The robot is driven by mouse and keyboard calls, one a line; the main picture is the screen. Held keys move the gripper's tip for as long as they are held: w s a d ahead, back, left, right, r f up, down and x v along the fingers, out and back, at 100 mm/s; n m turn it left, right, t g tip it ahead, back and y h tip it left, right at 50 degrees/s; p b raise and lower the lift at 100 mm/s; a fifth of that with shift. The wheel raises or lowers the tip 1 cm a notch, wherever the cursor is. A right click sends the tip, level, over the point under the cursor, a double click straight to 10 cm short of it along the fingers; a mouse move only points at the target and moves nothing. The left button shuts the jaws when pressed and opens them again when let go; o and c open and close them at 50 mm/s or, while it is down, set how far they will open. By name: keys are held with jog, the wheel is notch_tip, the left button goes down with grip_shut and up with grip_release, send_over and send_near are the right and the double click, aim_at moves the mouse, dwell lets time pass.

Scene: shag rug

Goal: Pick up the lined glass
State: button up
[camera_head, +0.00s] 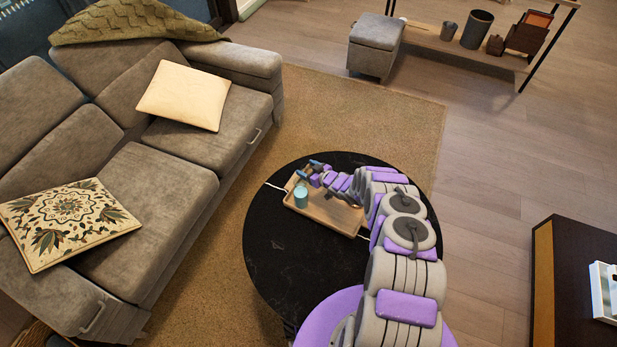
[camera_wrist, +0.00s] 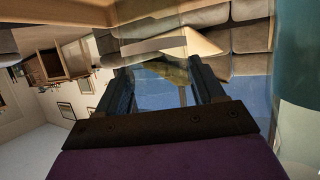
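A teal glass (camera_head: 300,196) stands upright on a wooden tray (camera_head: 335,208) on the round black table. In the wrist view a teal and see-through glass (camera_wrist: 298,60) fills the right edge, close by and outside the fingers. My gripper (camera_head: 317,166) is over the tray's far end, just beyond the teal glass. In the wrist view its two dark fingers (camera_wrist: 164,85) stand apart. A faint see-through shape shows between and above them; I cannot tell whether it touches them. Lines on any glass are too small to make out.
The round black table (camera_head: 280,255) stands on a tan rug (camera_head: 340,110). A grey sofa (camera_head: 150,190) with cushions is on the left. A grey ottoman (camera_head: 375,48) and a low shelf (camera_head: 455,45) are at the back. A dark cabinet (camera_head: 575,270) stands at right.

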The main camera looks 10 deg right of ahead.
jog(key=c, duration=1.1)
jog(key=shift+r, duration=0.2)
